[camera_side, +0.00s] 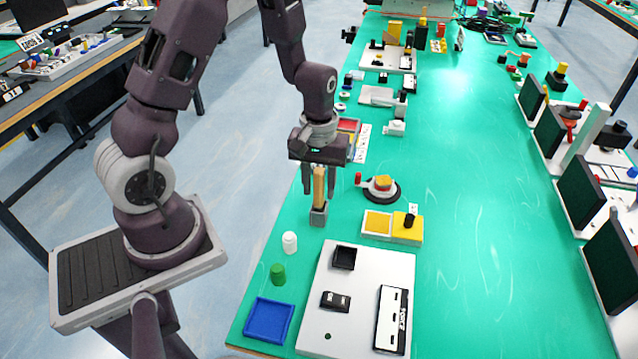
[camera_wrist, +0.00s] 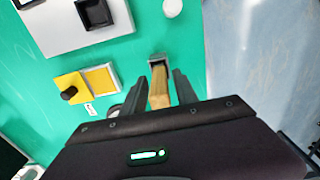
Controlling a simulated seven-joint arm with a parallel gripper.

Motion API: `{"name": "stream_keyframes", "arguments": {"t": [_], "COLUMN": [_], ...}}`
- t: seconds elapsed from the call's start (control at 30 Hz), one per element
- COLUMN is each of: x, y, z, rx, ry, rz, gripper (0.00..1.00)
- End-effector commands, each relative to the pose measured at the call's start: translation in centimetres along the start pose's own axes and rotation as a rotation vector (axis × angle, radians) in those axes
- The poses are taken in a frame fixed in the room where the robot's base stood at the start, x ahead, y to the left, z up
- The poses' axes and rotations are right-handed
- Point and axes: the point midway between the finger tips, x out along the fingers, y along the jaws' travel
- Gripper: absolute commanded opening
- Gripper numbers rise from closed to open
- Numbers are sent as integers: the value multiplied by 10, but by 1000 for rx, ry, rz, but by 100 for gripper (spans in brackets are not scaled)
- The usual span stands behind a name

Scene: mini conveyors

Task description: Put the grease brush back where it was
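Small gaps seem to show between the fingers and the wood, so the gripper looks open around the brush.
A yellow box with a black knob (camera_side: 408,229) and a round dark base with a red knob (camera_side: 381,189) stand to the right. A white board (camera_side: 365,265), white bottle (camera_side: 289,242), green piece (camera_side: 277,274) and blue tray (camera_side: 268,320) are nearer. The green table's middle is clear.

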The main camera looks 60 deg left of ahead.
Motion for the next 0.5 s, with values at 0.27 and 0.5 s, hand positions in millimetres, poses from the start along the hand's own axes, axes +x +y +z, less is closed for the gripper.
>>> {"name": "stream_keyframes", "arguments": {"t": [0.27,0.5], "x": [0,-29], "y": [0,1], "z": [0,-1], "rx": [0,2], "ry": [0,5], "rz": [0,2], "gripper": [41,41]}}
